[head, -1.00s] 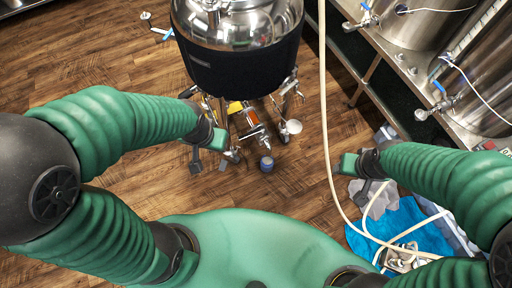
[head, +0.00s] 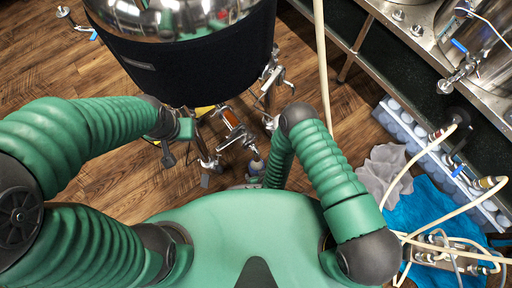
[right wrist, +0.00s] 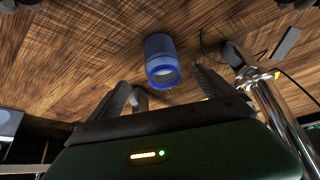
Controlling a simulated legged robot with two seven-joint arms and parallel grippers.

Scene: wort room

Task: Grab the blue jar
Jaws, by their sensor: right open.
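The blue jar (right wrist: 161,60) is a small grey-blue cylinder with a bright blue rim, on the wood floor. In the right wrist view its rim end faces me, ahead of and between the two fingers of my right gripper (right wrist: 163,90). The fingers are open, and a gap shows between them and the jar.
A large steel kettle with a black jacket (head: 190,65) stands over the jar area, with metal legs and valves (head: 235,130) close by. A pale hose (head: 323,60) hangs to the right. A blue cloth (head: 425,210) and hoses lie at right. Floor at left is clear.

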